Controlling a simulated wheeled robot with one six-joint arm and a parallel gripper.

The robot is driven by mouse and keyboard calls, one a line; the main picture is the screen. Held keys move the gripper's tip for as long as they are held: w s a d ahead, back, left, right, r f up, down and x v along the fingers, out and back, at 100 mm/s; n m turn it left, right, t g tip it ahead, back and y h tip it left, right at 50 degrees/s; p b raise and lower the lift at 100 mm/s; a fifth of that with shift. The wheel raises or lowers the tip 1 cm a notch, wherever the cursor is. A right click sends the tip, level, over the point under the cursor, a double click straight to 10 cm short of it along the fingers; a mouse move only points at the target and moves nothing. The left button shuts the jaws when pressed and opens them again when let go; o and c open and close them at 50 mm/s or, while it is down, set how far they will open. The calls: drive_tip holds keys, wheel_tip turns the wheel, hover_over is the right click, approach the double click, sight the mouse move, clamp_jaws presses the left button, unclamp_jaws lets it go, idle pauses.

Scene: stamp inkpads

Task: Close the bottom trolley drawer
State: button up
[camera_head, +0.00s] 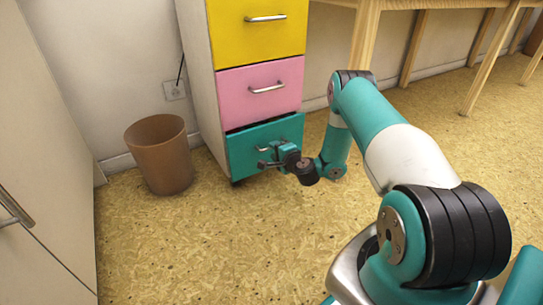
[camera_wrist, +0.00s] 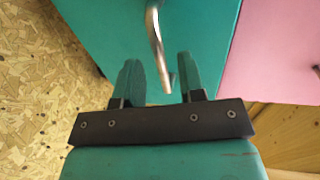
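The teal bottom drawer (camera_head: 242,143) of the trolley stands slightly out, with a dark gap above its front under the pink drawer. Its teal front (camera_wrist: 100,25) fills the top of the wrist view. Its metal handle (camera_wrist: 154,30) runs down to the gap between my fingers; in the head view my gripper (camera_head: 266,157) partly hides it. In the wrist view my gripper (camera_wrist: 158,76) is open, with the handle end between the two teal fingers, nearer the right one. I see no clear contact.
The pink drawer (camera_head: 235,90) and yellow drawer (camera_head: 230,35) above look shut. A brown bin (camera_head: 160,158) stands left of the trolley. Wooden table legs (camera_head: 365,40) stand to the right. The floor (camera_head: 200,245) in front is clear on the left.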

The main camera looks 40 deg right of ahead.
drive_tip(key=shift+b+x, duration=0.45)
drive_tip(key=shift+x, duration=1.15)
clamp_jaws()
